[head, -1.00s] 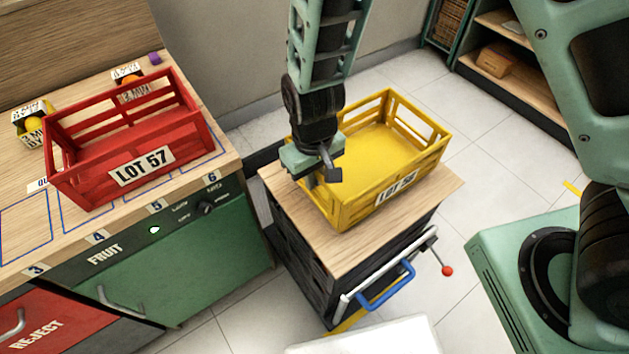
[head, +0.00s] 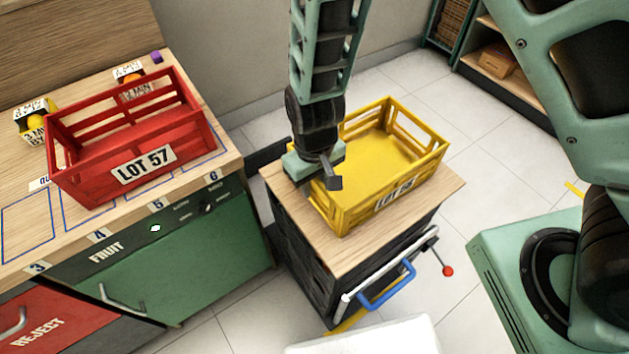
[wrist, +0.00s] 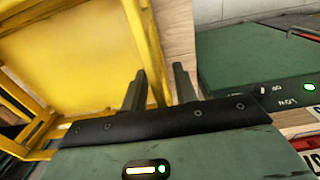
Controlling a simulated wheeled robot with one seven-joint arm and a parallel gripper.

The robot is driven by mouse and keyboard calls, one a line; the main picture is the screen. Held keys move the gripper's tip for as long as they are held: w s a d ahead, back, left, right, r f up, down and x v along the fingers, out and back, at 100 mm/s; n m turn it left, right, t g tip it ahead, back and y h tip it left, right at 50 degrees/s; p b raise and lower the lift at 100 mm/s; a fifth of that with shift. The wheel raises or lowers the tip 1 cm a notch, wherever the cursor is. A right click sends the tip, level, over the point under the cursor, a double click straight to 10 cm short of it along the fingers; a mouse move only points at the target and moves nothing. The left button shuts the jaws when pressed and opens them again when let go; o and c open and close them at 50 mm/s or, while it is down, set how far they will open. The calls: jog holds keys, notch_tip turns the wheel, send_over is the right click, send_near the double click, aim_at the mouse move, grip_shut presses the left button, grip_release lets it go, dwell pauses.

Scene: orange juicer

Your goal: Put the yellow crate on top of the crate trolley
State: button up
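The yellow crate (head: 395,165) sits on the wooden top of the crate trolley (head: 395,238), with its label facing the front. It looks level there. My gripper (head: 328,182) is at the crate's left end, pointing down. In the wrist view, the two fingers of my gripper (wrist: 160,82) stand apart. The end rim of the yellow crate (wrist: 90,55) runs between them, with a gap showing beside the right finger. The crate's far left corner is partly hidden behind my arm in the head view.
The trolley has a blue handle (head: 387,288) and a red-knobbed lever (head: 447,271). Shelves (head: 490,62) stand at the back right. Tiled floor is clear behind the trolley.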

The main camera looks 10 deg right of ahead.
notch_tip(320, 180, up, 12)
jog(key=s+d+r+n, duration=0.1)
jog(key=s+d+r, duration=0.2)
jog(key=s+r, duration=0.2)
jog(key=s+d+r+n, duration=0.2)
jog(key=s+r, duration=0.3)
jog(key=s, duration=0.4)
jog(key=shift+s+d+r+y, duration=0.2)
jog(key=shift+s+d+y, duration=0.1)
jog(key=shift+s+d, duration=0.1)
dwell(0.7)
